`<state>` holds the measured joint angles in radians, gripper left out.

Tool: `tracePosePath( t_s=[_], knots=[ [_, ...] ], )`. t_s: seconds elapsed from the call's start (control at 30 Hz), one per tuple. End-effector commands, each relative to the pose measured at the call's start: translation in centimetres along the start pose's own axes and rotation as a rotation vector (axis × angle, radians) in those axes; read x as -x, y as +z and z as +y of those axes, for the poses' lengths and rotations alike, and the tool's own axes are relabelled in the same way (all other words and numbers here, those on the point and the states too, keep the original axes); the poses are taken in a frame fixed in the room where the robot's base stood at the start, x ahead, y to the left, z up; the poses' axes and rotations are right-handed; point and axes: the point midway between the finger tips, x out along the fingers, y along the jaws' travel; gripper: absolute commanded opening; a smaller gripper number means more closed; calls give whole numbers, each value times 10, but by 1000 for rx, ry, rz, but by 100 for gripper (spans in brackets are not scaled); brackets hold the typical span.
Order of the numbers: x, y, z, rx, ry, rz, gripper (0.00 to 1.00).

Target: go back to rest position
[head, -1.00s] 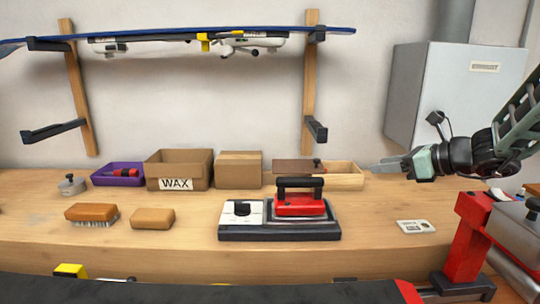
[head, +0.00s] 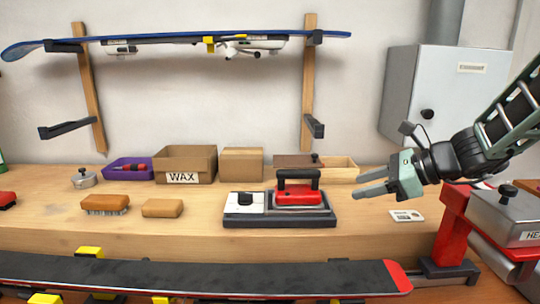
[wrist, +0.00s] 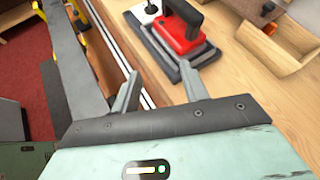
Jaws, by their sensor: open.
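My gripper (head: 362,182) is open and empty in the head view, held in the air over the right part of the bench and pointing left. In the wrist view its two fingers (wrist: 160,95) stand apart with nothing between them. The bench top and its front edge lie beyond them. A red waxing iron (head: 298,190) sits on its dark stand (head: 280,219), left of the fingertips and apart from them. The iron also shows in the wrist view (wrist: 181,27).
On the bench are a WAX box (head: 185,164), a plain box (head: 242,164), a wooden tray (head: 340,172), a purple bin (head: 118,168), a brush (head: 105,203) and a white card (head: 407,215). A grey cabinet (head: 445,95) hangs behind my arm.

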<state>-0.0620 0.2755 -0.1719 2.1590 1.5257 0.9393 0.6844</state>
Motion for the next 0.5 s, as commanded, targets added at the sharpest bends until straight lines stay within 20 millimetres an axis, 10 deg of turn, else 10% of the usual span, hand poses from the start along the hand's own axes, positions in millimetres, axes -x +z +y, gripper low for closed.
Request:
tracePosePath(
  t_s=[0.27, 0.5],
  knots=[
    [-17, 12, 116, 452, 326, 110, 44],
    [12, -11, 255, 1325, 829, 177, 44]
  ],
)
